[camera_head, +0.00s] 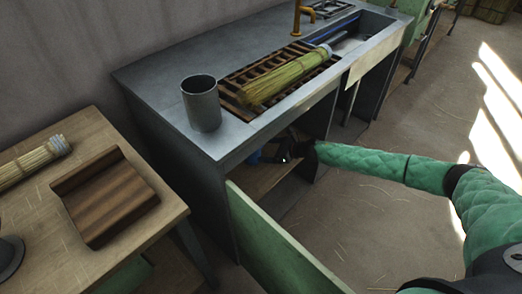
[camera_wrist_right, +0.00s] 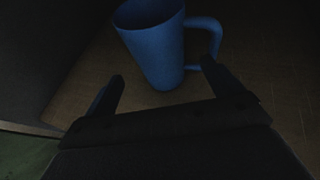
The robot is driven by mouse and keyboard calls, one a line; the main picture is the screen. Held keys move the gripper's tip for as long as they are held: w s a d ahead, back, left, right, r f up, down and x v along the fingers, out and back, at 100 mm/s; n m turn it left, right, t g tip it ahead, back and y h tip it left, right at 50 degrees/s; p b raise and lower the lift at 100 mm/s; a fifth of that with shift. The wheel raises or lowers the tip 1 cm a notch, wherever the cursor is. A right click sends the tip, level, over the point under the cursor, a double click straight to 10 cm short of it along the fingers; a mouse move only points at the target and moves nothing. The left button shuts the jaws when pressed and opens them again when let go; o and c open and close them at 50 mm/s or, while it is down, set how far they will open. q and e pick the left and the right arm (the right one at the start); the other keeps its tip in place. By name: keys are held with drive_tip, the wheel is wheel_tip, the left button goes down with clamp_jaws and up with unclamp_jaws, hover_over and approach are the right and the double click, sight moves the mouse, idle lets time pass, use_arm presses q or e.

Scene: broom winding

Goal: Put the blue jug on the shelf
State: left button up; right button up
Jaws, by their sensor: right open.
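The blue jug (camera_wrist_right: 154,45) stands upright on a wooden surface (camera_wrist_right: 285,90) in the right wrist view, with its handle (camera_wrist_right: 217,38) to the right. My right gripper (camera_wrist_right: 162,88) is open and empty, its two fingers pointing at the jug's lower part. The right finger is close to the handle; I cannot tell whether it touches. In the head view my right gripper (camera_head: 272,153) reaches into the open compartment under the grey counter. A dark blue patch shows there, but I cannot tell jug from gripper. My left gripper is not in view.
The grey counter (camera_head: 150,82) overhangs the compartment, whose wooden floor (camera_head: 258,178) shows. A green door panel (camera_head: 280,250) stands open in front. A grey cup (camera_head: 201,104) and a straw bundle (camera_head: 285,77) are on top. A wooden table (camera_head: 100,135) stands left.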

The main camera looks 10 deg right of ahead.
drive_tip(key=v, duration=0.6)
drive_tip(key=shift+s+d, duration=0.2)
drive_tip(key=shift+r, duration=0.1)
